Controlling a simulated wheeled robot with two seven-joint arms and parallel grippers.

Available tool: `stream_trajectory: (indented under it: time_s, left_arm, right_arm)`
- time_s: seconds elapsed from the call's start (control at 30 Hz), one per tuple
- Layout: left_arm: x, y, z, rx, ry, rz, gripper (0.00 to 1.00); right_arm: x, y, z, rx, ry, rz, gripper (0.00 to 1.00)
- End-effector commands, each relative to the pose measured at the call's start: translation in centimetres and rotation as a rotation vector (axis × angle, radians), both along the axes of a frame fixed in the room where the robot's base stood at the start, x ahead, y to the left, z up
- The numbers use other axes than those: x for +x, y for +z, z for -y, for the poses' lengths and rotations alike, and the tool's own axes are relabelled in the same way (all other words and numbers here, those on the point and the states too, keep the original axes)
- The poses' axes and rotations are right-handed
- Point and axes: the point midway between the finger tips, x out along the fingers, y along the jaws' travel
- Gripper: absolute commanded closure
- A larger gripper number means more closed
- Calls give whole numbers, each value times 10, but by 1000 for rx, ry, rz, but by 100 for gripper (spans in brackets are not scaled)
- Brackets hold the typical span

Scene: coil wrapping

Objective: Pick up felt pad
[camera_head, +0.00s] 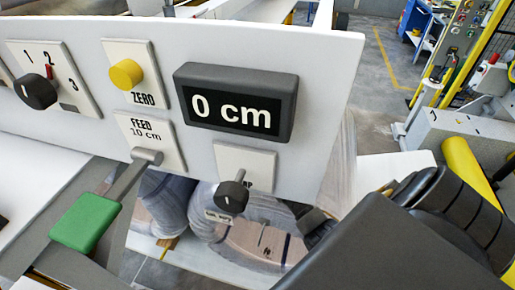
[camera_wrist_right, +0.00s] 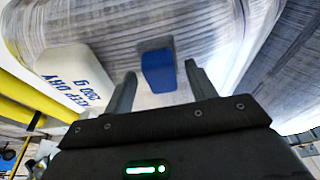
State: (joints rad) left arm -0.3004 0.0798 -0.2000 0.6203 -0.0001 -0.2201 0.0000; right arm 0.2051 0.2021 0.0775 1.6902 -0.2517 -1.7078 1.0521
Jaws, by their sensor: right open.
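A small blue block-like piece (camera_wrist_right: 158,76), darker at its far end, lies against the wrapped coil in the right wrist view. It is the likeliest felt pad, but I cannot tell its material. My right gripper (camera_wrist_right: 160,68) is open, one finger on each side of the blue piece. I see a gap at both sides and cannot tell how deep the piece sits between the fingers. In the head view my dark right arm covers the lower right, and the blue piece is not visible there. My left gripper is not in view.
A white packet marked KEEP DRY (camera_wrist_right: 75,78) lies left of the fingers. Film-wrapped coils (camera_head: 255,235) stand below the control panel (camera_head: 320,60), which has knobs, a display reading 0 cm (camera_head: 235,101) and a green-handled lever (camera_head: 86,222). A yellow bar (camera_wrist_right: 35,95) is at the left.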

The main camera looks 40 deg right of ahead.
Motion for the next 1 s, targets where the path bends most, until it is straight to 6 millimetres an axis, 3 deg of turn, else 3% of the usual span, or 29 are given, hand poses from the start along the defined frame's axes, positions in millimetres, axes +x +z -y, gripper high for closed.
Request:
stream_trajectory:
  time_s: [0.07,0.43,0.77,1.0]
  left_arm:
    - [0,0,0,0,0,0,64]
    - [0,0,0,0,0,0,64]
    - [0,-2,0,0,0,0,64]
    - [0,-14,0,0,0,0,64]
  right_arm:
    - [1,0,-1,0,2,0,45]
    - [1,0,-1,0,1,1,92]
    - [1,3,0,0,-2,2,92]
    - [2,23,0,0,-1,5,92]
